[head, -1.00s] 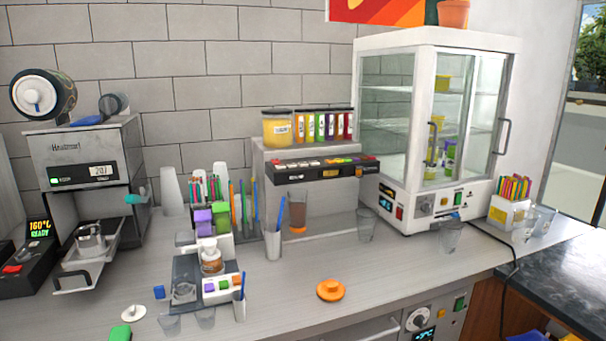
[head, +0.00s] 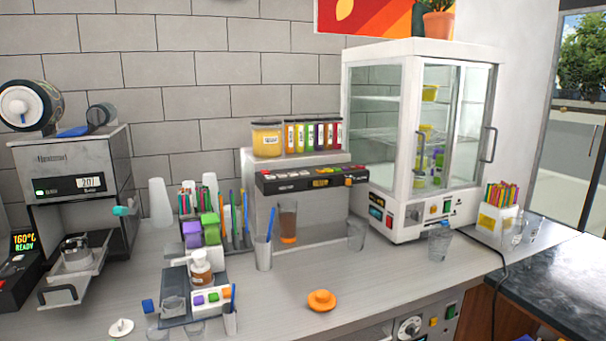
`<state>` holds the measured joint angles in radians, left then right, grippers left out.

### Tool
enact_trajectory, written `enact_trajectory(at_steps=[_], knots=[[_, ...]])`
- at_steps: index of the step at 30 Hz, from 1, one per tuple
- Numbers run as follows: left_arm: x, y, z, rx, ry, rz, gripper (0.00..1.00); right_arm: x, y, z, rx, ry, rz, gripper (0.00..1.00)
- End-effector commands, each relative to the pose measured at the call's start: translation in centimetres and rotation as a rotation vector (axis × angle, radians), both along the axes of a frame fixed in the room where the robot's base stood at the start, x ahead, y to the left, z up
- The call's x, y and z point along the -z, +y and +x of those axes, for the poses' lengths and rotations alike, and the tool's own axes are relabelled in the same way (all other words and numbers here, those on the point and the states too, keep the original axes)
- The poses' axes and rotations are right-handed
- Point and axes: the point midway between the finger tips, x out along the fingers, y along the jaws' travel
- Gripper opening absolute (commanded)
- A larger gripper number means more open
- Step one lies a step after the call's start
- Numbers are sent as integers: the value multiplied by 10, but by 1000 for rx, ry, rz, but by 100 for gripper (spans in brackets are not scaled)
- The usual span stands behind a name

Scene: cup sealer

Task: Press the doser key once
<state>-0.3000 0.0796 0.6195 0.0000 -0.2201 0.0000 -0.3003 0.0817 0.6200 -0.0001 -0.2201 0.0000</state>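The doser (head: 249,190) is a grey stand at the back middle of the counter, against the tiled wall. A black key panel (head: 262,184) runs along its front top edge, with a row of small pale, red, yellow and green keys and an orange piece at its right end. I cannot tell which key is meant. A clear cup with brown liquid (head: 288,238) stands under the panel. Neither of my grippers is in view.
Jars (head: 267,138) stand on the doser. A white glass cabinet (head: 405,215) is to its right, a sealing machine (head: 72,153) far left. The front middle counter is mostly clear.

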Motion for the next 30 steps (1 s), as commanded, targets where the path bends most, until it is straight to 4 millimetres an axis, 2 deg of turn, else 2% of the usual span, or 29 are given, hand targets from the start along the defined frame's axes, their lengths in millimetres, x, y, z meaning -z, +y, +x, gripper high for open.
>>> enact_trajectory(at_steps=[1, 9, 30], knots=[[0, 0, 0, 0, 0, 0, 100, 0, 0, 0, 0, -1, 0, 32], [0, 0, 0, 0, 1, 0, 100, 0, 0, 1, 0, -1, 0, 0], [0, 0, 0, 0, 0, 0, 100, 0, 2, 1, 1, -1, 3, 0]])
